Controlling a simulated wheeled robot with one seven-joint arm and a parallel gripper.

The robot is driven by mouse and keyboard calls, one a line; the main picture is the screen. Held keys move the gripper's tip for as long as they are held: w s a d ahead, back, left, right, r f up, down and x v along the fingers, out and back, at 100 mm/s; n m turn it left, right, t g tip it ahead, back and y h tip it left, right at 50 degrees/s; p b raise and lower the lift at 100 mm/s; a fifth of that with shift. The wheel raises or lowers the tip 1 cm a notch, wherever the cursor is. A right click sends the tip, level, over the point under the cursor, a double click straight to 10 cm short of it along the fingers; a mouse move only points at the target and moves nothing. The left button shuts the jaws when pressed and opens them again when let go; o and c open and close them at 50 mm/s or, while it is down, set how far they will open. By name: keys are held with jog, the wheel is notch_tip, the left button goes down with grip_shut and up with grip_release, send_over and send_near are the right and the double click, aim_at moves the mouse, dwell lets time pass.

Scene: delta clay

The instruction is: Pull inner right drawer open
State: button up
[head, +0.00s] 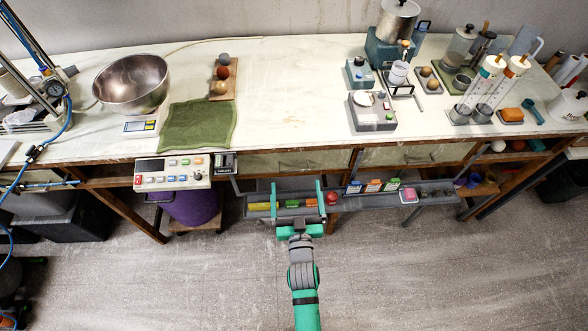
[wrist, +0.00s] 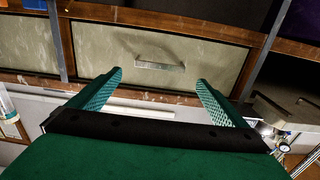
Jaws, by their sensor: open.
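Two pale, wood-framed drawer fronts show under the bench top in the head view: one left of centre (head: 268,164) and one to its right (head: 420,154). Both look closed. My gripper (head: 297,184) is in front of the left-of-centre one. In the wrist view, which looks upside down, a pale drawer front (wrist: 205,62) with a metal bar handle (wrist: 160,66) lies ahead. My gripper (wrist: 158,79) is open, its two green fingers either side of the handle in the picture, with nothing between them. I cannot tell whether they touch the front.
A low grey shelf (head: 435,193) holding small coloured boxes runs below the drawers, close under my gripper. A control panel (head: 172,172) juts out at left. The white bench top (head: 290,110) bears a bowl, a green cloth and lab gear. The floor in front is clear.

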aim_at(294, 171)
jog(key=w, duration=0.8)
jog(key=shift+a, duration=0.25)
jog(key=shift+s, duration=0.1)
jog(key=c, duration=1.5)
jog(key=shift+s, duration=0.1)
